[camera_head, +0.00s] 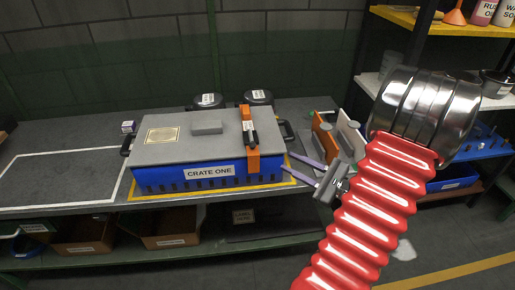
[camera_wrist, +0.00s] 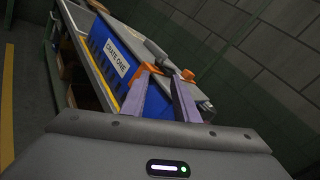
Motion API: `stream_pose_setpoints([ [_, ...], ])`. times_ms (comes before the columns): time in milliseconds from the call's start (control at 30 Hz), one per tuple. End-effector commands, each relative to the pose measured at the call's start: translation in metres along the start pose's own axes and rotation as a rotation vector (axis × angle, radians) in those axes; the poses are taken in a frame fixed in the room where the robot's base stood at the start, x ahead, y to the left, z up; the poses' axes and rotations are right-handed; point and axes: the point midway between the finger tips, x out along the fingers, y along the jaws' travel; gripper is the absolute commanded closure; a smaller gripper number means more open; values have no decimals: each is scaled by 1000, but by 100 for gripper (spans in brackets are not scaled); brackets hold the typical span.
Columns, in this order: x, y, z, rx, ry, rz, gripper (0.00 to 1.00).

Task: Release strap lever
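CRATE ONE is a blue crate (camera_head: 165,180) with a flat grey lid (camera_head: 175,140), standing on the bench. An orange strap (camera_head: 253,162) runs over the lid and down the front near its right end. A dark strap lever (camera_head: 251,134) lies on the strap at the lid's front edge. My gripper (camera_head: 287,161) is just right of the crate, its two purple fingers apart and empty, pointing towards the strap. In the wrist view, the fingers (camera_wrist: 163,76) reach towards the crate (camera_wrist: 103,48); orange strap parts (camera_wrist: 148,68) show by the tips. Contact cannot be told.
Two dark pots (camera_head: 257,98) stand behind the crate. Orange and white upright panels (camera_head: 325,133) stand right of it, near my arm. A white-outlined area (camera_head: 60,175) of the bench at left is clear. Shelves with bottles (camera_head: 484,12) are at right.

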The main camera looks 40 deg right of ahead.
Motion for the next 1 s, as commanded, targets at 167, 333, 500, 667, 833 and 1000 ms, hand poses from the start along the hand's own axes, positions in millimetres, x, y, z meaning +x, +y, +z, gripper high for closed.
stream_pose_setpoints([
  [167, 18, 1, 0, 0, -1, 4, 72],
  [333, 38, 1, 1, 0, -2, 4, 72],
  [500, 60, 1, 0, -1, -1, 4, 72],
  [667, 79, 1, 1, 0, -2, 4, 72],
  [833, 101, 2, 1, 0, -2, 4, 72],
  [1000, 121, 1, 0, 0, -1, 4, 72],
])
